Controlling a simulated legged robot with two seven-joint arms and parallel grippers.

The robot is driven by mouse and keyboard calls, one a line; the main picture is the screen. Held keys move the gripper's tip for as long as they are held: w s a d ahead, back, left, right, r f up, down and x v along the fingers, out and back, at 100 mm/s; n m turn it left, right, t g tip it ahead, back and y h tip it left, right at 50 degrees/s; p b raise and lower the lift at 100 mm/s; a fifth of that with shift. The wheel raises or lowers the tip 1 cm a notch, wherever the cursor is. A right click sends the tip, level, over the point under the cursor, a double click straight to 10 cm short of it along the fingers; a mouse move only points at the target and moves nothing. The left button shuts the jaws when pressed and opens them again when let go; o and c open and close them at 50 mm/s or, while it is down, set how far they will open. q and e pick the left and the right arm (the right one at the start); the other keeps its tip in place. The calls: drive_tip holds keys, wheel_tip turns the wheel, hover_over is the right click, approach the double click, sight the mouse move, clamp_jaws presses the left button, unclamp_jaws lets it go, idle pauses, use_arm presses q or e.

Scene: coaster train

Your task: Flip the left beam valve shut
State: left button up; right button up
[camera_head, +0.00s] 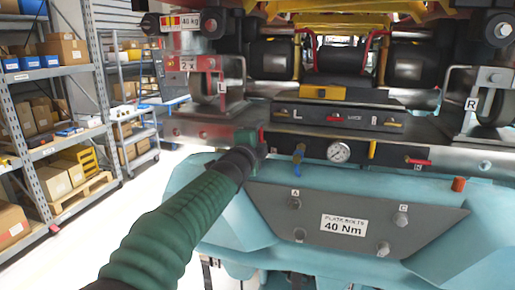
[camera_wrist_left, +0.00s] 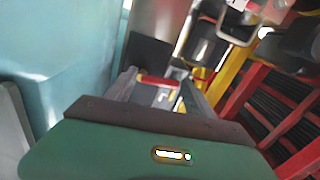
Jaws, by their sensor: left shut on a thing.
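My left arm comes in from the lower left in the head view. Its green gripper (camera_head: 260,145) is at the left part of the grey beam, left of the gauge. In the left wrist view, the gripper's two grey fingers (camera_wrist_left: 160,92) are shut on a red handle (camera_wrist_left: 158,81), which I take to be the left beam valve. The gripper hides most of this valve in the head view. A matching red handle (camera_head: 417,162) sits at the right end of the beam. My right gripper is not in view.
A blue valve (camera_head: 298,153), a round gauge (camera_head: 339,151) and a yellow handle (camera_head: 372,149) line the beam right of my gripper. A panel marked L and R (camera_head: 345,118) sits above. Shelves (camera_head: 90,70) stand far left.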

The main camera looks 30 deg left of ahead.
use_arm(q)
drive_tip(key=shift+d+f+m+b, duration=0.15)
drive_tip(key=shift+f+m+b, duration=0.15)
drive_tip(key=shift+m, duration=0.2)
drive_tip(key=shift+r, duration=0.1)
drive_tip(key=o, duration=1.3)
drive_tip(key=shift+w, duration=0.2)
drive_tip(key=shift+o, duration=0.2)
drive_tip(key=shift+s, duration=0.15)
